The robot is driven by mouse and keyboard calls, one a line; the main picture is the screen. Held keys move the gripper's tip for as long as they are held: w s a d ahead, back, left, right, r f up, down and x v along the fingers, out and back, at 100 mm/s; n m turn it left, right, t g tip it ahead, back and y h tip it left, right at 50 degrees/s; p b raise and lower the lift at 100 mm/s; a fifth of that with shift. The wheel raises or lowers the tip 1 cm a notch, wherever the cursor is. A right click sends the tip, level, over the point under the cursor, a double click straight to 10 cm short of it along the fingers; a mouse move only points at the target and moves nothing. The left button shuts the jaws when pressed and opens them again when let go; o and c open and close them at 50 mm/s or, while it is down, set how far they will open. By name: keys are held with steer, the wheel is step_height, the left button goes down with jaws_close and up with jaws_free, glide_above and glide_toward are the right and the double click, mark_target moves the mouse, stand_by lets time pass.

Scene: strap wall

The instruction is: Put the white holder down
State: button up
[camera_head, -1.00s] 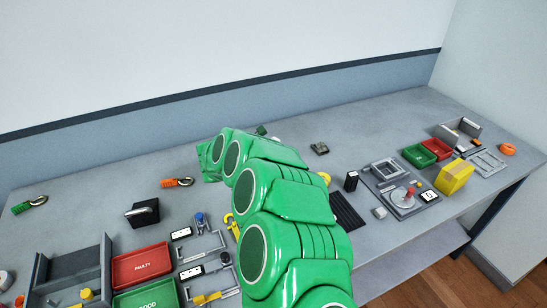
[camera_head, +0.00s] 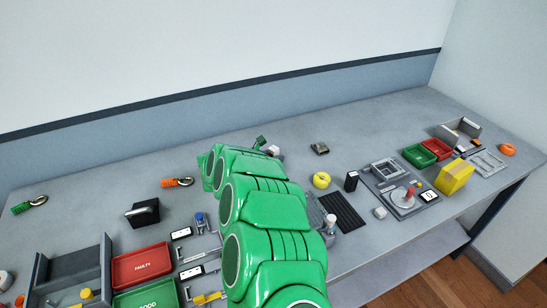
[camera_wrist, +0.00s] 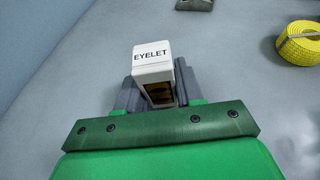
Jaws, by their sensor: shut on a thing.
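The white holder (camera_wrist: 152,62), marked EYELET, sits between the grey fingers of my gripper (camera_wrist: 158,90) in the wrist view. My gripper is shut on it. The holder has an open, dark hollow with something yellowish inside on the side toward my wrist. In the head view a small white part of the holder (camera_head: 274,150) shows past the end of my green arm, over the back middle of the bench. My fingers are mostly hidden there. I cannot tell whether the holder touches the bench.
A yellow strap roll (camera_head: 321,180) lies to the right of the holder; it also shows in the wrist view (camera_wrist: 300,44). A small dark grey item (camera_head: 319,148) lies farther back. The bench (camera_head: 235,140) around the holder looks clear. A black ribbed mat (camera_head: 344,212) lies nearer the front.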

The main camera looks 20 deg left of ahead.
steer(key=shift+f, duration=0.1)
steer(key=o, duration=1.1)
steer(key=v, duration=1.2)
steer(key=shift+a+r, duration=0.1)
steer(key=shift+r, duration=0.15)
